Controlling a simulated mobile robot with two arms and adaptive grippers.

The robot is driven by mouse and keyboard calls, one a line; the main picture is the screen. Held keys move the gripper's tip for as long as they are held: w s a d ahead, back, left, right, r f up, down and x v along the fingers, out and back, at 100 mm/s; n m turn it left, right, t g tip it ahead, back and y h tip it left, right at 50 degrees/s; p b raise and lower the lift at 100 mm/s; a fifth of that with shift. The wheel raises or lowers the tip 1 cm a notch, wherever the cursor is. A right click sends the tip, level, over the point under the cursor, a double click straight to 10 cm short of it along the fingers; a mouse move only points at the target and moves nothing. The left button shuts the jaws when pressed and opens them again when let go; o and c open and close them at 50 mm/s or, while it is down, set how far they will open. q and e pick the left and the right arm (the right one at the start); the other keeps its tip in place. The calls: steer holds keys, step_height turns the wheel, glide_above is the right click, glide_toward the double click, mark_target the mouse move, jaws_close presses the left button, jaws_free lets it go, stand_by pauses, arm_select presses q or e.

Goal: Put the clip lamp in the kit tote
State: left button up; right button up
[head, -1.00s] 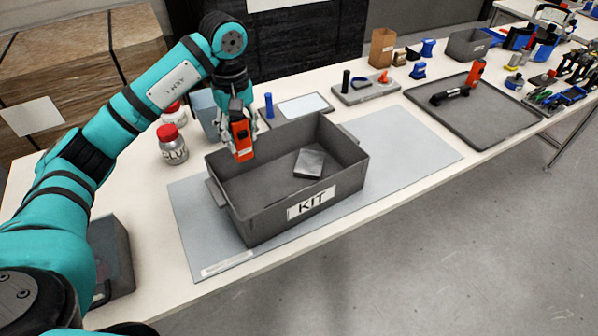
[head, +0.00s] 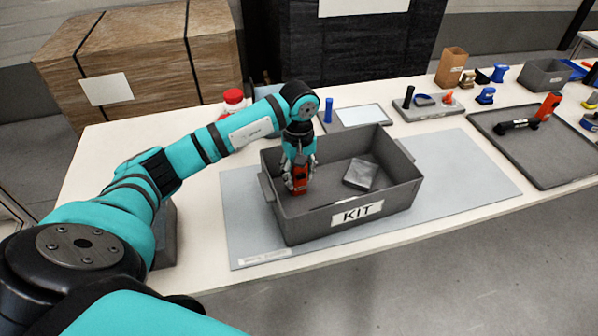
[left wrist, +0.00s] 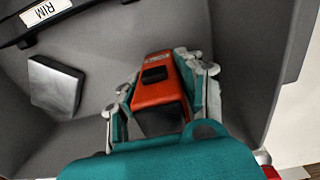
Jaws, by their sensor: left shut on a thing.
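The clip lamp (head: 300,187) is orange-red with a dark part on its face. My left gripper (head: 298,178) is shut on it and holds it down inside the left part of the kit tote, below the rim. The lamp also shows between the fingers in the left wrist view (left wrist: 160,85). The kit tote (head: 357,213) is a grey open box with a "KIT" label on its front wall. I cannot tell whether the lamp touches the tote floor. My right gripper is not in view.
A grey block (head: 361,174) lies on the tote floor to the right of the lamp. The tote stands on a light mat (head: 460,170). A white jar with a red lid (head: 233,100) stands behind my left arm. A dark tray (head: 540,155) lies at the right.

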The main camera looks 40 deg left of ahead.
arm_select(q)
steer(key=shift+f, duration=0.1)
steer(key=o, duration=1.2)
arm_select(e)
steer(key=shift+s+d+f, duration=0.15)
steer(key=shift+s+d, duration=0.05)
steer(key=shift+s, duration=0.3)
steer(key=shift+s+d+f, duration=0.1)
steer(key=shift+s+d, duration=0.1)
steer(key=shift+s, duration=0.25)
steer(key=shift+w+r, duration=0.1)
arm_select(q)
steer(key=shift+r, duration=0.35)
step_height(320, 180, up, 10)
steer(key=shift+r+b, duration=0.2)
steer(key=shift+b, duration=0.8)
steer(key=shift+r, duration=0.65)
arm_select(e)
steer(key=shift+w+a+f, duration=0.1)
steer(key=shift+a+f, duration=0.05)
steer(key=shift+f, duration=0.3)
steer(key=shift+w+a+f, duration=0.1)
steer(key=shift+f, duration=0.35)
